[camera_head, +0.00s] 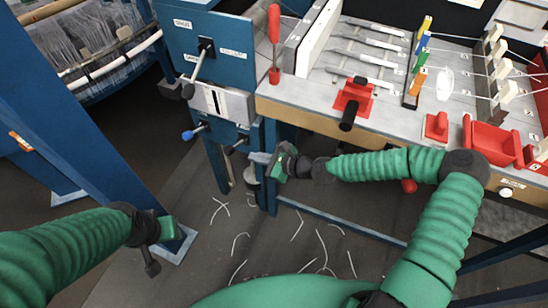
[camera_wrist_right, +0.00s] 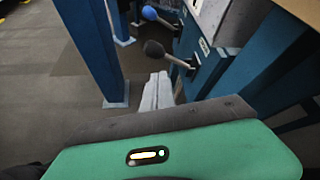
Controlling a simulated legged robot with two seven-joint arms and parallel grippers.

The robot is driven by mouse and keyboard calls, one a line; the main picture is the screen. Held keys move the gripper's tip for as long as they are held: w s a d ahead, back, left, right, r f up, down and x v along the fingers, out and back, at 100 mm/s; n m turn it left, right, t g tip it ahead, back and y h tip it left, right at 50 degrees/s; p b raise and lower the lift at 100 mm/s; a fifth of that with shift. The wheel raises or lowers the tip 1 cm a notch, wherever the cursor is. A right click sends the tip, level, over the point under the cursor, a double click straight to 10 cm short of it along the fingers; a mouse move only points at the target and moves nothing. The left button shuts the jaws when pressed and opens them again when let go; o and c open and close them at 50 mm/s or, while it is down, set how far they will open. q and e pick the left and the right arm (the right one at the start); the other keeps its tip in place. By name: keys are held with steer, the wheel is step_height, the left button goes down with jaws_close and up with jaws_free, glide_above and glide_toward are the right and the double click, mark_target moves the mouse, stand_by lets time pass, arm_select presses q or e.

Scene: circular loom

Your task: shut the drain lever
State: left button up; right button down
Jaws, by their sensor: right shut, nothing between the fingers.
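A blue-knobbed lever (camera_head: 187,135) and a dark-knobbed lever (camera_head: 229,150) stick out low on the blue cabinet (camera_head: 215,50). A larger lever with a black knob (camera_head: 188,90) is higher on its labelled face. I cannot read which one is the drain lever. In the right wrist view the blue knob (camera_wrist_right: 149,12) and the dark knob (camera_wrist_right: 153,48) show ahead of my right gripper (camera_wrist_right: 159,80). My right gripper (camera_head: 254,161) is shut and empty, just below and right of the dark knob, apart from it. My left gripper (camera_head: 152,262) is at lower left, away from the levers; its jaws are unclear.
The grey workbench (camera_head: 310,92) with red fixtures and colored blocks is at upper right. Blue posts, such as the left one (camera_head: 95,150), frame the floor. Pale thread scraps (camera_head: 320,240) lie on the dark floor. A loom with white threads (camera_head: 85,50) is at upper left.

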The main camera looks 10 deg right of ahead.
steer(key=p+v, duration=0.1)
steer(key=v, duration=0.7)
steer(key=shift+s+d, duration=0.1)
steer(key=s+f+n+g+h+p, duration=0.3)
steer(key=s+n+g+p, duration=0.35)
steer(key=s+n, duration=0.45)
steer(key=s+d+r+n+h+p, duration=0.2)
steer(key=r+n, duration=0.4)
steer(key=r, duration=0.3)
steer(key=s+d+r+n+h+p, duration=0.3)
steer(key=s+d+r+n+h, duration=0.1)
steer(key=r, duration=0.6)
steer(key=shift+d+r+n, duration=0.2)
steer(key=shift+d+n, duration=0.4)
steer(key=shift+n, duration=0.5)
